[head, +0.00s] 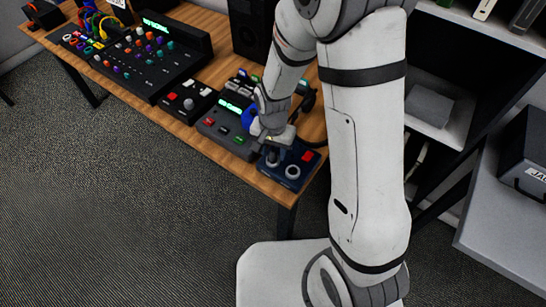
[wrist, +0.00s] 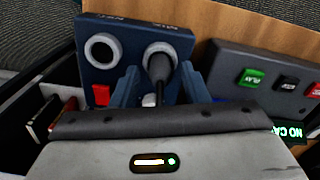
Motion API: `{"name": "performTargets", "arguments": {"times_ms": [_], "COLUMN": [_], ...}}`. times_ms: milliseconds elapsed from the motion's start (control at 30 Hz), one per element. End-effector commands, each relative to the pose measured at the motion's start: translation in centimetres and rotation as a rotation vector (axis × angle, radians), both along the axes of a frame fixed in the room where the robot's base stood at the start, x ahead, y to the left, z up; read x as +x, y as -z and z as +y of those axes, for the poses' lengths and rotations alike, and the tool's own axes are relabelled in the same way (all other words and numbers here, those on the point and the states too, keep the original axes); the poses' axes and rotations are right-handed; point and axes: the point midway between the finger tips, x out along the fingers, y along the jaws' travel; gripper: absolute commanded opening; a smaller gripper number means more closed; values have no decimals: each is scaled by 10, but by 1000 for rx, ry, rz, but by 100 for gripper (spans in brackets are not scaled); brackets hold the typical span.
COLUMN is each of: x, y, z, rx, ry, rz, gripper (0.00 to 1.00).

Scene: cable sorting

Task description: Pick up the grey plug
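A dark grey plug (wrist: 159,68) sits in one of two ringed sockets on a dark blue box (wrist: 124,35) in the wrist view. My gripper (wrist: 160,88) is open, with one finger on each side of the plug and visible gaps between. In the head view my gripper (head: 271,141) is over the blue box (head: 292,178) at the table's near right corner. The plug's lower end is hidden in the socket, and in the head view my gripper largely covers it.
A grey device (head: 228,128) with a green display and coloured buttons stands left of the blue box. A small button box (head: 188,101) and a large black mixer (head: 150,55) with several coloured plugs stand farther along the wooden table. Shelves (head: 440,115) are at the right.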

Motion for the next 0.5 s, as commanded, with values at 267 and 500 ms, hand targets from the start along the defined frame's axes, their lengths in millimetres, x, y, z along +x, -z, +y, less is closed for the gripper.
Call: {"name": "performTargets", "arguments": {"times_ms": [267, 500], "x": [0, 0], "y": [0, 0], "z": [0, 0], "rx": [0, 0], "ry": [-1, -1], "rz": [0, 0], "gripper": [18, 0]}}
